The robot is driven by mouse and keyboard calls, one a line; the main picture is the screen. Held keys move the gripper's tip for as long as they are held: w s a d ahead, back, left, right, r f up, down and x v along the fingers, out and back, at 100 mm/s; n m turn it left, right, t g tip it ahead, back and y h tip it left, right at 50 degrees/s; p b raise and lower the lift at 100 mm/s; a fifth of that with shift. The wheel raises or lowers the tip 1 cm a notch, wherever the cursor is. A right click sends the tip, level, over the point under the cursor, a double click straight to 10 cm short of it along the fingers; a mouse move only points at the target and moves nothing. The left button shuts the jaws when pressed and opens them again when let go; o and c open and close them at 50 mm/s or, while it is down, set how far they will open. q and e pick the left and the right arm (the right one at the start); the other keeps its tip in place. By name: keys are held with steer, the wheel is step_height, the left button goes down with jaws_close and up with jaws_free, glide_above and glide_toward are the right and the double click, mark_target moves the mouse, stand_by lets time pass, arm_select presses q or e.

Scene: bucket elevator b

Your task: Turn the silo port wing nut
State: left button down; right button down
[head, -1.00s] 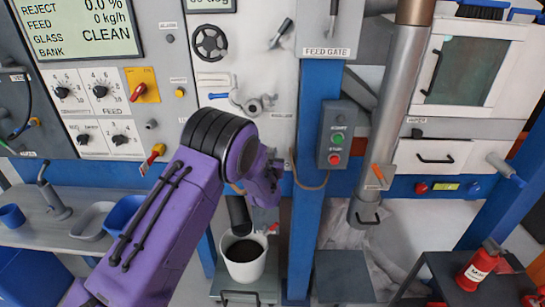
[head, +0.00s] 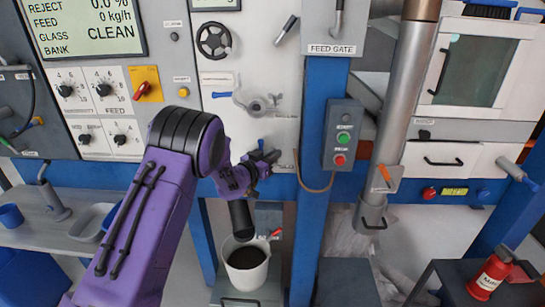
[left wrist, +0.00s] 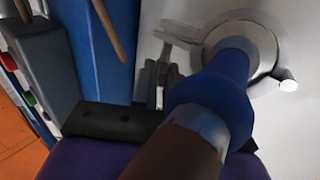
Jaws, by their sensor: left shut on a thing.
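My left gripper (head: 266,160) is in front of the panel, above the bucket. It is shut, with its fingers facing right. In the left wrist view, a small grey winged piece, which looks like the wing nut (left wrist: 158,82), is at the fingertips, just beyond the dark gripper bar (left wrist: 115,121). Its contact with the fingers is partly hidden. Beside it is a round metal port (left wrist: 262,30) on a pale wall, with a blue pipe (left wrist: 215,95) in front. A dark spout (head: 241,219) hangs over the bucket. My right gripper is not in view.
A white bucket (head: 246,278) with dark contents stands below. A blue post (head: 322,130) with a grey button box (head: 343,135) stands close to the right. A metal pipe (head: 404,105) is farther right. A round fitting (head: 258,106) is on the panel above.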

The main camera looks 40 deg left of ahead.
arm_select(q)
steer(key=shift+a+r, duration=0.1)
steer(key=shift+r, duration=0.25)
steer(key=c, duration=1)
jaws_free()
steer(key=shift+f, duration=0.1)
steer(key=shift+c, duration=0.2)
steer(key=shift+f, duration=0.2)
